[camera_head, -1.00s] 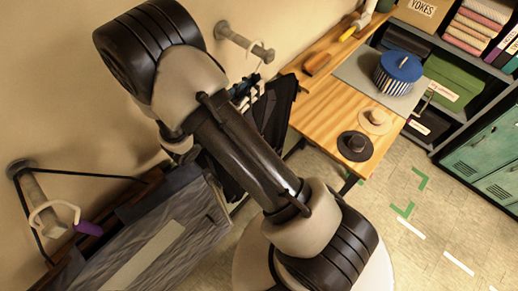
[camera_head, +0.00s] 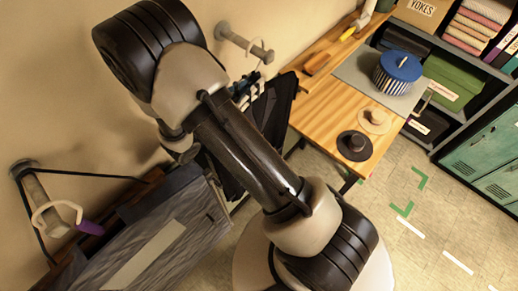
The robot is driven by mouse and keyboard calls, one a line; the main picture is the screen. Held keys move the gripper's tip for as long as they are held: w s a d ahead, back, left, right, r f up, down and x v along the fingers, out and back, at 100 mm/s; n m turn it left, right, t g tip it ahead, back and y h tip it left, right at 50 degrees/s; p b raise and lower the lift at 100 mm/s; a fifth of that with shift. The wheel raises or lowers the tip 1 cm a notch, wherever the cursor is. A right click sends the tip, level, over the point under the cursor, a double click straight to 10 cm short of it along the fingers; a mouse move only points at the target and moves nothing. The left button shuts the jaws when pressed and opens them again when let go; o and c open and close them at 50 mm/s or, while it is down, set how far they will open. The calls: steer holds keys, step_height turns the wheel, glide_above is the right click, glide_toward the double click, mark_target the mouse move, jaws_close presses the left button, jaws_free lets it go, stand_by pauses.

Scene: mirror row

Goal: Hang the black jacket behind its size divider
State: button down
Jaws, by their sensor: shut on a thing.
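A dark, black-looking garment (camera_head: 277,112) hangs beside the wooden table, partly hidden behind my arm. I cannot tell for certain that it is the black jacket. A pale hanger hook (camera_head: 254,68) shows above it, near a wall peg (camera_head: 245,43). Small pale and blue-black pieces lie between the garment and my arm, too small to tell apart. My arm crosses the middle of the view and covers much of the hanging row. My gripper cannot be made out; it is hidden behind the arm. No size divider can be read.
A second wall peg (camera_head: 38,190) carries a pale hook with a purple end (camera_head: 90,227), above a grey streaked panel (camera_head: 150,245). The wooden table (camera_head: 325,100) holds hats (camera_head: 355,145) and a blue-lidded round box (camera_head: 398,72). Shelves and green lockers (camera_head: 485,160) stand right. Floor at lower right is clear.

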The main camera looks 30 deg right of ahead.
steer(key=shift+f, duration=0.25)
stand_by(0.3)
steer(key=shift+f+b, duration=0.3)
steer(key=shift+b, duration=0.2)
